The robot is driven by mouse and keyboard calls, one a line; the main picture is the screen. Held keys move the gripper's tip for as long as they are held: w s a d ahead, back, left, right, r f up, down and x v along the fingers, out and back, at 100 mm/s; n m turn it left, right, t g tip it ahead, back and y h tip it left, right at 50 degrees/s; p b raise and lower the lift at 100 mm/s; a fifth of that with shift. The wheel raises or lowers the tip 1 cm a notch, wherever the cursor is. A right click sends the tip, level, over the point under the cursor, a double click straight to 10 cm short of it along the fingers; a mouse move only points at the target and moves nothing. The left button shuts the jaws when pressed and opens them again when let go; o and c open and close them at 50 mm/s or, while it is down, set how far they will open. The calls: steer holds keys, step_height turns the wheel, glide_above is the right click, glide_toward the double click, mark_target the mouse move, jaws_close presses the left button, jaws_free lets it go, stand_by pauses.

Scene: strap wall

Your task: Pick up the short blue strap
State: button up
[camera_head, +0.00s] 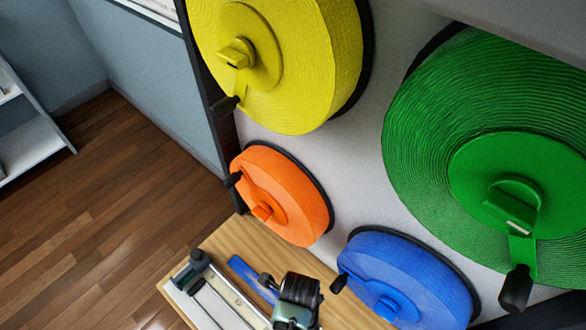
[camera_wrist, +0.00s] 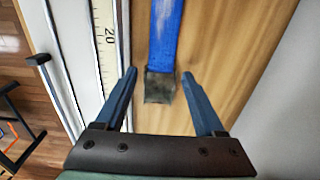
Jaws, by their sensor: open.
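The short blue strap (camera_head: 252,276) lies flat on the wooden bench top, beside a measuring rail. In the wrist view the strap (camera_wrist: 166,35) runs up out of the frame, and its dark grey end (camera_wrist: 159,87) lies between my fingers. My gripper (camera_wrist: 160,74) is open, with one finger on each side of that end and a visible gap on both sides. Nothing is held. How high the fingertips are above the bench is hard to tell. In the head view part of my arm's end stands by the strap's lower right.
The measuring rail (camera_head: 226,304) lies left of the strap; its scale (camera_wrist: 108,38) is close to my left finger. Orange (camera_head: 281,193), yellow (camera_head: 318,62), blue (camera_head: 408,279) and green (camera_head: 430,120) strap reels hang on the wall panel behind. Bare wood (camera_wrist: 225,40) lies to the right.

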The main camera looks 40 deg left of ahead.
steer(key=shift+f, duration=0.8)
jaws_close()
steer(key=shift+r, duration=0.1)
